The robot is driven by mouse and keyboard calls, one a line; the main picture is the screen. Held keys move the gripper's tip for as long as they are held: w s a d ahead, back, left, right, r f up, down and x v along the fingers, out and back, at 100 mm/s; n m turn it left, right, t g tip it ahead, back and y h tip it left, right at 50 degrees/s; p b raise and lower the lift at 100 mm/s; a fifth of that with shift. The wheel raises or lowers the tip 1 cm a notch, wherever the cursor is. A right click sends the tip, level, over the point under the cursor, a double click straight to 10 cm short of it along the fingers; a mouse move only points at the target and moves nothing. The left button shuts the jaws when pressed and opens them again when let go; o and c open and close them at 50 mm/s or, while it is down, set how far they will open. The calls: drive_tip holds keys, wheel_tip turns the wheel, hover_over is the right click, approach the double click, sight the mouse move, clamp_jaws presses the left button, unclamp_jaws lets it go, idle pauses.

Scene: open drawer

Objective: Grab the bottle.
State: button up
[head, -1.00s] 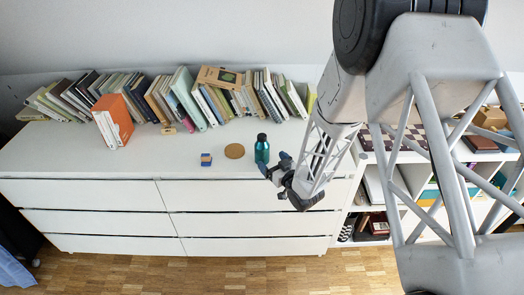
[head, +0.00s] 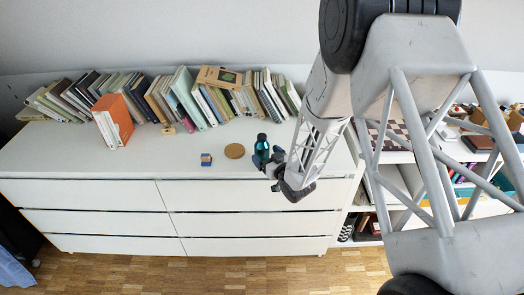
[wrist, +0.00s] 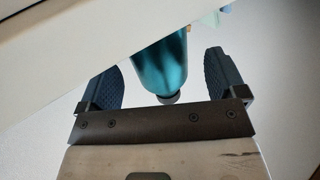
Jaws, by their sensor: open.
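The teal bottle (head: 262,147) with a dark cap stands upright on top of the white dresser, near its front right. My gripper (head: 266,161) is open at the bottle, its fingers partly covering the bottle's lower right side in the head view. In the wrist view the bottle (wrist: 162,66) lies between the two dark ribbed fingers of my gripper (wrist: 165,78), with a visible gap on each side. The bottle's cap points toward the gripper's palm plate in that view. The far end of the bottle is cut off by the white surface edge.
A round cork coaster (head: 234,151) and a small blue-and-tan block (head: 206,160) lie left of the bottle on the dresser (head: 110,165). A row of leaning books (head: 205,100) and an orange box file (head: 113,120) stand behind. A shelf unit adjoins at right.

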sight(266, 155)
drive_tip(key=shift+x, duration=1.7)
drive_tip(key=c, duration=1.3)
drive_tip(key=shift+r, duration=0.25)
drive_tip(key=shift+r, duration=0.45)
drive_tip(key=v, duration=1.8)
drive_tip(key=shift+d, duration=0.1)
